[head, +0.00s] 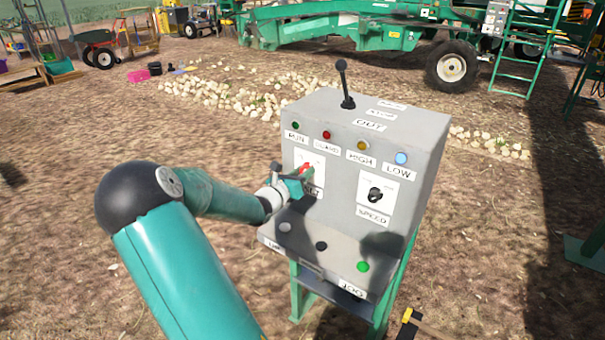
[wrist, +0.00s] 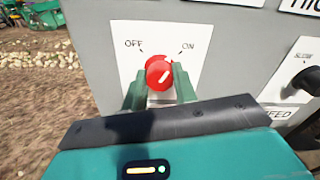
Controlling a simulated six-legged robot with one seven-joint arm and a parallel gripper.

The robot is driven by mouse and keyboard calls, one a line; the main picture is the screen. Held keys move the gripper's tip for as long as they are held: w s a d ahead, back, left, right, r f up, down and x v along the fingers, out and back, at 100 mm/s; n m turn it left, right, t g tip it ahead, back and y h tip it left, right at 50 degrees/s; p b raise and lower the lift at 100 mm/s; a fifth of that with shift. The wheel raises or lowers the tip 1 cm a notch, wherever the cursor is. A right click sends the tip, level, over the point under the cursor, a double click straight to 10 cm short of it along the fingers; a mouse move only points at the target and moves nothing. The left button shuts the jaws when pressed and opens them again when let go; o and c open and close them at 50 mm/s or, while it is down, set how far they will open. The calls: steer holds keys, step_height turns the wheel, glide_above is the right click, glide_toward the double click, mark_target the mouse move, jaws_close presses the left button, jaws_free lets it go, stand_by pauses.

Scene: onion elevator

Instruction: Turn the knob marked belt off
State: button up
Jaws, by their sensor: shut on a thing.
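The belt knob (wrist: 159,73) is red and round, on a white plate (wrist: 137,33) marked OFF at upper left and ON at upper right. The white line on the knob slants up toward ON. My gripper (wrist: 160,84) is shut on the knob, one green finger on each side. In the head view the red knob (head: 306,168) shows at my gripper (head: 298,174), on the front of the grey control box (head: 418,172). My gripper partly hides the plate and its BELT label there.
A black SPEED knob (head: 375,194) sits right of the belt knob. Lamps marked RUN, GUARD, HIGH and LOW line the panel above. Push buttons, one green (head: 363,266), sit on the lower ledge. A black lever (head: 345,84) stands on top.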

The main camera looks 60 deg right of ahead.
steer(key=shift+n, duration=7.4)
steer(key=o, duration=1)
steer(key=a, duration=0.4)
steer(key=w+a, duration=0.1)
steer(key=a, duration=0.4)
steer(key=w+a, duration=0.1)
steer(key=a, duration=0.3)
steer(key=shift+a, duration=0.35)
